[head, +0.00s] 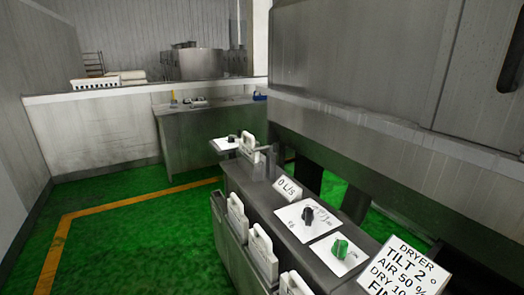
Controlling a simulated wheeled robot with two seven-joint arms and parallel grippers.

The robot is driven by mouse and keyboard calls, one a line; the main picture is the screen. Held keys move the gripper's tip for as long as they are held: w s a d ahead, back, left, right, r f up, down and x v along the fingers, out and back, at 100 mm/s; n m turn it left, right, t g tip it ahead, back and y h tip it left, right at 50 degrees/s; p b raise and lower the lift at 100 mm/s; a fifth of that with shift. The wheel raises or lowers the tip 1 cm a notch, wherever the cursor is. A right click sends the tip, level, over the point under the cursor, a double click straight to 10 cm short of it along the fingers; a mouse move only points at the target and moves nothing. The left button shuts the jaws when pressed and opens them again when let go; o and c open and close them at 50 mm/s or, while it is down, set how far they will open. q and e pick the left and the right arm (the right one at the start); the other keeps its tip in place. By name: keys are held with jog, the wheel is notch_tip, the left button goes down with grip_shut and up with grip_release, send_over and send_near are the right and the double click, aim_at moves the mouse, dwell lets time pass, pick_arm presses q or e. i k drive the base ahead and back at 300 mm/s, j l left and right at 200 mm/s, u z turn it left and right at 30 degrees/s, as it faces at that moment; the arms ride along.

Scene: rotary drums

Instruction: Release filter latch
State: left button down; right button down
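Neither of my grippers shows in the head view. A grey metal console (285,235) runs from the centre to the lower right. Along its left side are several white handle-like pieces: one (237,218) farther off, one (262,253) in the middle, and one (293,285) cut by the bottom edge. Another white handle-like piece (249,148) stands upright at the console's far end. I cannot tell which of these, if any, is the filter latch.
The console top has a black knob (308,214), a green knob (340,248) and a dryer sign (403,272). A large metal machine (370,70) fills the right. A steel table (205,135) stands behind. Green floor (135,235) at left is clear.

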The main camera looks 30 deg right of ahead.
aim_at(274, 148)
jog(key=i+j+z, duration=0.15)
jog(key=i+z, duration=0.35)
jog(key=i+j+z, duration=0.3)
jog(key=i+z, duration=0.15)
jog(key=i+j+z, duration=0.7)
jog(key=j, duration=0.15)
jog(key=i+j+z, duration=0.15)
jog(key=j, duration=0.25)
jog(key=i+j+z, duration=0.2)
jog(key=j, duration=0.2)
jog(key=k+l, duration=0.05)
jog(key=k, duration=0.05)
